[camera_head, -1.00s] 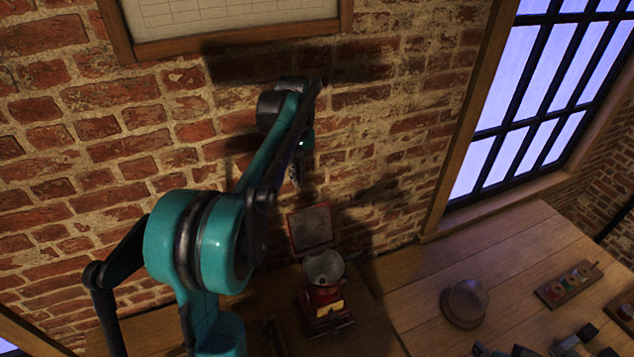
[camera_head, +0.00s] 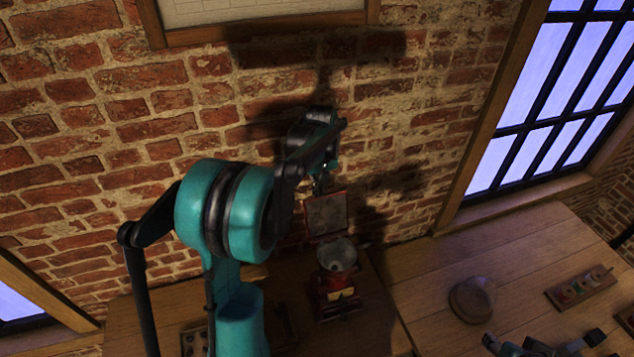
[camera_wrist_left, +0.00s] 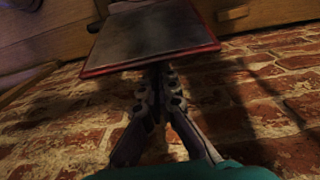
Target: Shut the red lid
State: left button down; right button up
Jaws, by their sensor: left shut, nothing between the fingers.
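The red lid (camera_head: 325,213) stands open and upright at the back of a small red apparatus (camera_head: 338,299), its dark inner face toward the head camera. A metal bowl (camera_head: 338,254) sits on top of the apparatus. My left gripper (camera_head: 319,186) is just above and behind the lid's top edge, partly hidden by my own arm. In the left wrist view the lid (camera_wrist_left: 150,38) is a dark plate with a red rim. My left gripper's fingers (camera_wrist_left: 158,78) are shut and empty, their tips partly hidden beyond the rim. I cannot tell whether they touch it.
The brick wall (camera_head: 400,130) is close behind the lid. Several dark items lie at the bottom right.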

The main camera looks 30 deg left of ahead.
pick_arm(q)
jog(key=shift+s+d, duration=0.1)
jog(key=shift+d, duration=0.15)
jog(key=shift+w+a+f, duration=0.1)
jog(key=shift+w, duration=0.1)
jog(key=shift+s, duration=0.2)
